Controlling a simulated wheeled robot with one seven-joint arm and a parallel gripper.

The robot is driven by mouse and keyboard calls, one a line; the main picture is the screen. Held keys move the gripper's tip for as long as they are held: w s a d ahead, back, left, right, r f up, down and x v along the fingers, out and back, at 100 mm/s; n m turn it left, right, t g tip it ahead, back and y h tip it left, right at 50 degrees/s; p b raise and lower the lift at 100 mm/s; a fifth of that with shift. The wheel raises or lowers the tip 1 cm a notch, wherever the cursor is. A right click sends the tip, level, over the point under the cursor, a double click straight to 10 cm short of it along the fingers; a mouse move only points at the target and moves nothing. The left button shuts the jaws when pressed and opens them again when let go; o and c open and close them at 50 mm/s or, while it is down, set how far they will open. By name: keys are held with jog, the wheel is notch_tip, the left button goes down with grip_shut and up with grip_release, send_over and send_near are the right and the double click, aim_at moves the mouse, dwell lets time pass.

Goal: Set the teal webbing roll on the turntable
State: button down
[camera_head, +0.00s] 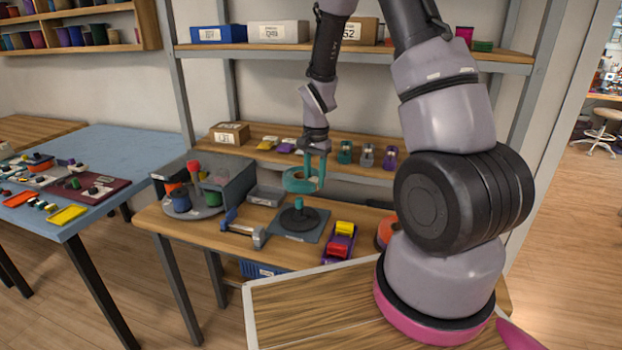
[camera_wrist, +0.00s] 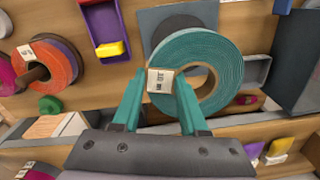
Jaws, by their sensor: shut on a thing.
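The teal webbing roll (camera_head: 301,181) is a flat ring with an open middle and a white label. My gripper (camera_wrist: 161,82) has teal fingers and is shut on the roll's rim, by the label, in the wrist view (camera_wrist: 215,50). In the head view the roll hangs above a black disc (camera_head: 298,219) with a short post on a dark square plate, with a gap between. A round grey platform (camera_head: 207,211) holding several spools stands to the left. I cannot tell for sure which of these two is the turntable. The roll hides much of the disc in the wrist view.
A clamp-like blue and grey tool (camera_head: 243,230) lies left of the plate. A purple tray (camera_head: 340,243) with red and yellow pieces is at its right. A shallow grey tray (camera_head: 265,196) lies behind. The low shelf at the back holds several small clips and a box (camera_head: 229,134).

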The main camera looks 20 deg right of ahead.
jog(key=m, duration=0.1)
jog(key=s+a+m, duration=0.1)
jog(key=m, duration=0.1)
jog(key=shift+a+r, duration=0.2)
jog(key=shift+s+a+f, duration=0.1)
jog(key=shift+s, duration=0.05)
notch_tip(320, 180, down, 6)
dwell(0.6)
jog(key=c, duration=1)
grip_release()
jog(key=shift+c, duration=0.2)
grip_shut()
jog(key=shift+f, duration=2.85)
